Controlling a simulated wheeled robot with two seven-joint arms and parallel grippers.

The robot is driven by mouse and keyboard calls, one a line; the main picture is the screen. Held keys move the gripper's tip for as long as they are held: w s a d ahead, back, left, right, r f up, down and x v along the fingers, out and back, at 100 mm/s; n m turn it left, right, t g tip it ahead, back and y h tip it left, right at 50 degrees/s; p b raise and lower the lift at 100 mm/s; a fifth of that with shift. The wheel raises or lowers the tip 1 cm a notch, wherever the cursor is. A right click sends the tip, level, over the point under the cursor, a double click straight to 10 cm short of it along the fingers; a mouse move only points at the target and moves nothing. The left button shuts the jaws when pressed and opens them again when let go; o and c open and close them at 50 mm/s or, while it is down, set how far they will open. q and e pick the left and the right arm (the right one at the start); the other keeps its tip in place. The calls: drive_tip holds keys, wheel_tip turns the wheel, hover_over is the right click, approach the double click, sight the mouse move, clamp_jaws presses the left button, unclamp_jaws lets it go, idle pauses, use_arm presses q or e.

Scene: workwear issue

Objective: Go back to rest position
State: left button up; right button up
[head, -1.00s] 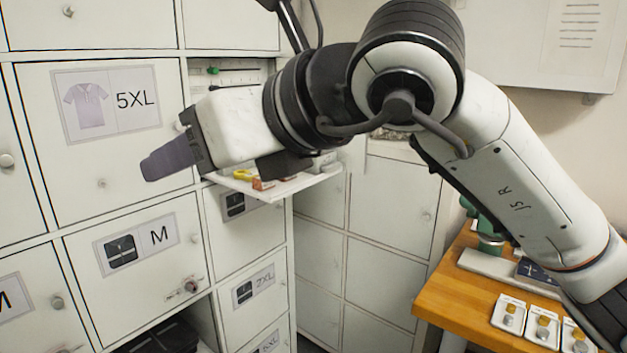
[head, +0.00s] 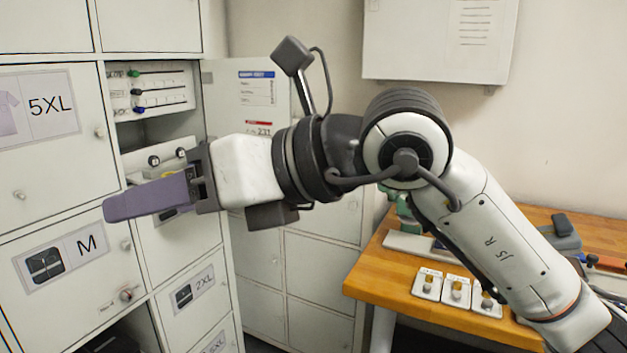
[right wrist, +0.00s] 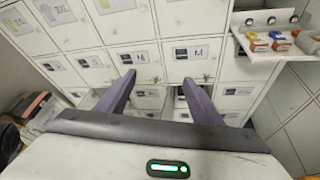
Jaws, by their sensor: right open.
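My right gripper (head: 150,198) reaches across the head view from the right, its purple fingers in front of the locker doors. In the right wrist view its two fingers (right wrist: 160,95) stand well apart with nothing between them. The fingers point toward the locker bank (right wrist: 100,50), apart from the doors as far as I can tell. My left gripper does not show in any view.
An open locker compartment (head: 155,130) has a shelf in front, seen in the right wrist view with small coloured items (right wrist: 278,38). A wooden table (head: 375,275) with several small labelled cards stands right. A white wall cabinet (head: 440,40) hangs behind.

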drive_tip(key=w+d+f+m+t+h, duration=0.1)
drive_tip(key=w+d+f+m+t, duration=0.3)
drive_tip(key=d+f+m, duration=0.6)
drive_tip(key=w+d+f+m+t+h, duration=0.2)
drive_tip(key=d+f+m+t, duration=0.35)
drive_tip(key=m, duration=0.85)
drive_tip(key=w+d+f+m+t+h, duration=0.15)
drive_tip(key=d+f+m+t, duration=0.4)
drive_tip(key=f+m, duration=0.65)
drive_tip(key=s+d+f+m+g+h, duration=0.2)
drive_tip(key=s+d+f+m, duration=0.1)
drive_tip(key=f, duration=0.5)
drive_tip(key=s+d+f+m+g+h, duration=0.2)
drive_tip(key=d+f+h, duration=0.1)
drive_tip(key=f, duration=0.6)
drive_tip(key=s+d+f+m+g, duration=0.2)
drive_tip(key=s+f+g, duration=0.1)
drive_tip(key=s+f, duration=0.4)
drive_tip(key=s+d+f+m+g+h, duration=0.1)
drive_tip(key=s+d+f+m+g, duration=0.1)
drive_tip(key=s+f, duration=0.6)
drive_tip(key=shift+s+d+f+g, duration=0.35)
drive_tip(key=shift+s+g, duration=0.45)
drive_tip(key=shift+s, duration=0.35)
